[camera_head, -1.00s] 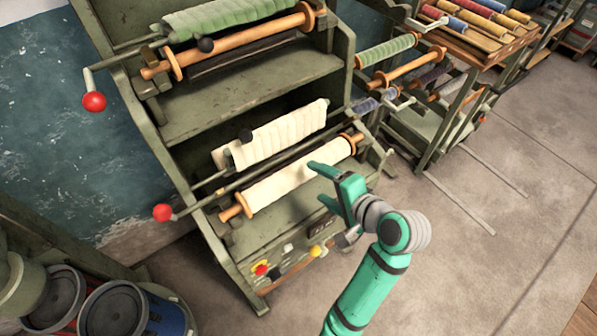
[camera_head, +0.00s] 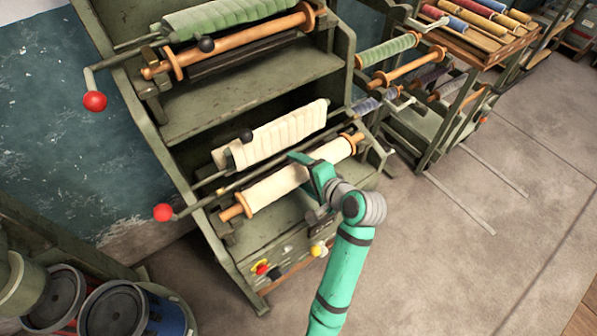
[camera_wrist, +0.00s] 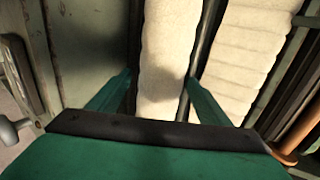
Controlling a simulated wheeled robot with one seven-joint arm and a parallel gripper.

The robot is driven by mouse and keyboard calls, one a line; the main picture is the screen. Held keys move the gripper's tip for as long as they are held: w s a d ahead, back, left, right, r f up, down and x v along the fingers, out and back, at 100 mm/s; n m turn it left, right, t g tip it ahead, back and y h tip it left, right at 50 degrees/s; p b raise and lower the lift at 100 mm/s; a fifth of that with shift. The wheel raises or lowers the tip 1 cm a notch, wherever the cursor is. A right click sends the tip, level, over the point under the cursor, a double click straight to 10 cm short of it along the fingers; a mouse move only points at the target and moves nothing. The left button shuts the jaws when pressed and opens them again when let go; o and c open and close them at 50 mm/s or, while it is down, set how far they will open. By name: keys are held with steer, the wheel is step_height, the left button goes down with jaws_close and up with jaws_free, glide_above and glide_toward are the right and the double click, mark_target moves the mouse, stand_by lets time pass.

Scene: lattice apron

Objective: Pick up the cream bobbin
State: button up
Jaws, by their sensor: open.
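The cream bobbin (camera_head: 272,187) is a pale cloth-wound roll with wooden ends, lying slantwise on the lower front of the green machine. My gripper (camera_head: 303,173) is over the bobbin's right half, with its jaws open. In the wrist view, the cream bobbin (camera_wrist: 168,50) runs between the two spread fingers of my gripper (camera_wrist: 160,77), with dark gaps along its sides. Whether either finger touches it I cannot tell. My gripper hides part of the bobbin in the head view.
A second cream roll (camera_head: 280,135) with folds lies just behind, close to the right finger in the wrist view (camera_wrist: 245,60). A crank with a red knob (camera_head: 163,212) juts out at left. A green roll (camera_head: 225,18) sits above. Open floor (camera_head: 450,260) lies to the right.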

steer(key=shift+w, duration=0.2)
steer(key=shift+s, duration=0.15)
steer(key=c, duration=1.5)
steer(key=shift+r, duration=0.15)
steer(key=shift+r, duration=0.25)
step_height(320, 180, up, 3)
steer(key=shift+f, duration=0.15)
steer(key=v, duration=0.5)
steer(key=a+v, duration=0.1)
steer(key=v, duration=0.5)
steer(key=a+r+v, duration=0.1)
steer(key=v, duration=0.4)
steer(key=shift+s+d+r, duration=0.1)
steer(key=shift+s+r, duration=0.2)
steer(key=shift+s, duration=0.3)
